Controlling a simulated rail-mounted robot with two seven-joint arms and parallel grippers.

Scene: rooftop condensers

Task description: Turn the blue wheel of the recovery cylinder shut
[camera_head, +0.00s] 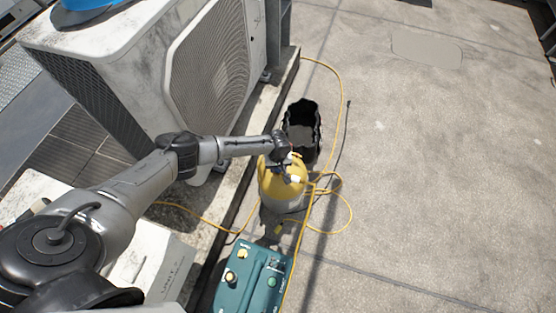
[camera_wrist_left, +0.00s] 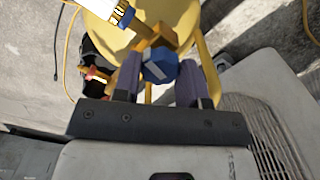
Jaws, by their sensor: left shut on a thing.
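The recovery cylinder (camera_head: 283,190) stands upright on the roof floor, yellow on top and pale grey below. My left gripper (camera_head: 284,152) is at its top, at the valve. In the left wrist view the blue wheel (camera_wrist_left: 160,67) sits between the two fingers of my left gripper (camera_wrist_left: 168,80), which is shut on it. A brass valve body (camera_wrist_left: 165,40) joins the wheel, and the yellow cylinder top (camera_wrist_left: 185,18) is behind it. In the head view the wheel is hidden by the gripper. My right gripper is in neither view.
A teal recovery machine (camera_head: 252,280) stands in front of the cylinder. A black open bag or bucket (camera_head: 302,128) is behind it. A yellow hose (camera_head: 338,205) loops on the floor at right. A large condenser unit (camera_head: 165,75) stands at left. The floor at right is clear.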

